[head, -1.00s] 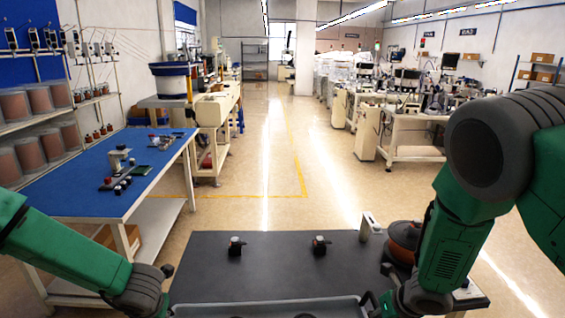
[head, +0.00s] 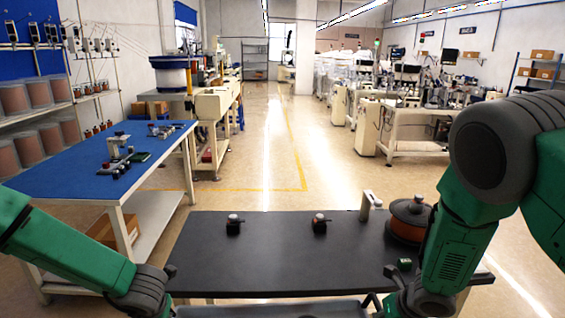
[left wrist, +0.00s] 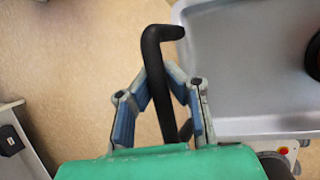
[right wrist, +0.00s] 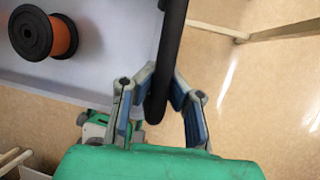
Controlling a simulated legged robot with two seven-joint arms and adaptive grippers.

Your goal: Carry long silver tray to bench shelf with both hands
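The long silver tray (head: 270,311) shows only as a strip at the bottom of the head view, in front of the dark bench. Its grey floor and rim show in the left wrist view (left wrist: 240,70) and the right wrist view (right wrist: 115,70). My left gripper (left wrist: 163,78) is shut around the black handle (left wrist: 152,48) at one end. My right gripper (right wrist: 162,80) is shut around the other black handle (right wrist: 172,35). An orange-and-black spool (right wrist: 45,35) lies in the tray. The blue-topped bench (head: 90,170) at left has a white lower shelf (head: 155,215).
The dark bench (head: 280,260) stands close ahead, with two small black parts (head: 234,226) and an orange spool (head: 408,218) on it. Open floor (head: 250,170) lies beyond it, with a yellow line. Machines stand further back on both sides.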

